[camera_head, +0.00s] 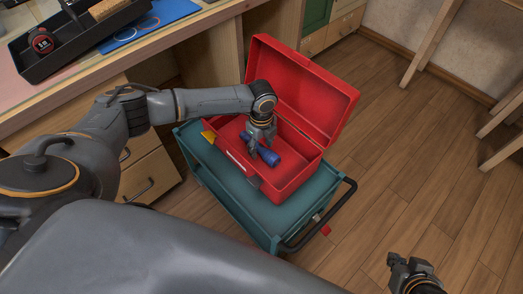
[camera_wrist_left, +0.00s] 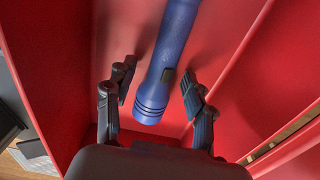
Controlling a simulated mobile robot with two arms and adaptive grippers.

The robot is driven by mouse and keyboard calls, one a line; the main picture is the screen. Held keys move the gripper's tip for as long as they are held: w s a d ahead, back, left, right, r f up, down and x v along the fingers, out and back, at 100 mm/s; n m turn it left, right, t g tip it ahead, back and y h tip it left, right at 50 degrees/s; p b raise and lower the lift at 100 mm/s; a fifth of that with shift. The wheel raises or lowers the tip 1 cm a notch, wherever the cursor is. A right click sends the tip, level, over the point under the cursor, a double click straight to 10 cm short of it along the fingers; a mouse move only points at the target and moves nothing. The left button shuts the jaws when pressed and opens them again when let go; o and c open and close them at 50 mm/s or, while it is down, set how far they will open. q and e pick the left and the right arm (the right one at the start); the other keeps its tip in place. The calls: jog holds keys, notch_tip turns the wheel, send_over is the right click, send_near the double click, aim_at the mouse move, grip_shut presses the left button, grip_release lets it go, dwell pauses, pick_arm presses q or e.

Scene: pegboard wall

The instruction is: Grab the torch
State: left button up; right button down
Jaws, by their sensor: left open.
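The torch (camera_head: 268,157) is blue and lies inside the open red toolbox (camera_head: 345,100). In the left wrist view the torch (camera_wrist_left: 168,55) runs from the top edge down between my fingers, with a dark button on its side. My left gripper (camera_head: 259,145) is down inside the toolbox at the torch. In the left wrist view its fingers (camera_wrist_left: 157,82) stand apart on either side of the torch, with gaps showing. My right gripper (camera_head: 412,272) is at the lower right over the floor, far from the toolbox; its fingers are not clear.
The toolbox stands on a teal cart (camera_head: 248,212) with a black handle (camera_head: 322,217). Its raised lid is on the far right side. A wooden workbench (camera_head: 100,68) with a black tray (camera_head: 75,45) is at the upper left. The floor at right is clear.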

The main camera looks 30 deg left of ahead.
pick_arm(q)
jog(key=shift+c, duration=0.4)
grip_shut()
jog(key=shift+r, duration=0.1)
